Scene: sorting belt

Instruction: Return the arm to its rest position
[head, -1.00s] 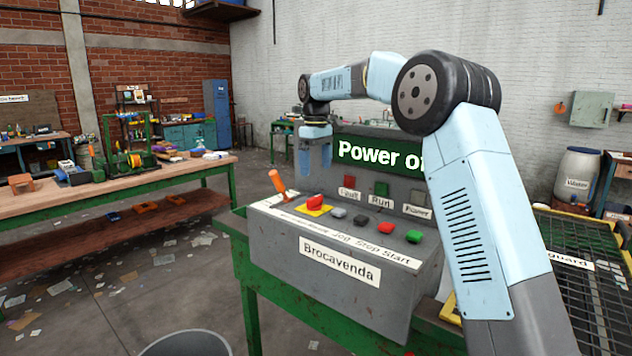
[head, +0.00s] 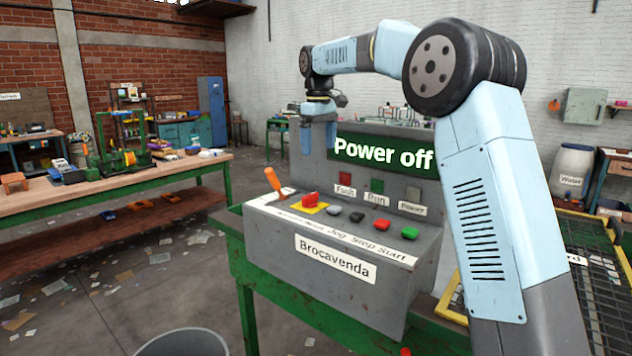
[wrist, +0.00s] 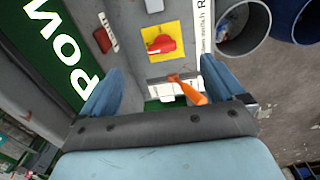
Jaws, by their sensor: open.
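My arm reaches up from the lower right in the head view and bends over the grey control console (head: 335,285) labelled Brocavenda. My gripper (head: 318,146) points down with its two blue fingers apart and nothing between them. It hangs in the air above the console's back left, in front of the upright panel. The wrist view shows my gripper (wrist: 158,88) open. Below it are the orange lever (wrist: 190,90) and the red rotary switch (wrist: 160,44) on its yellow plate. Neither is touched.
The green display (head: 383,152) reads "Power off", with three small lamps under it. A yellow-edged mesh guard (head: 598,290) lies right of my arm. A grey bin (head: 182,342) stands at the front. A wooden workbench (head: 130,188) is at left, with open floor between.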

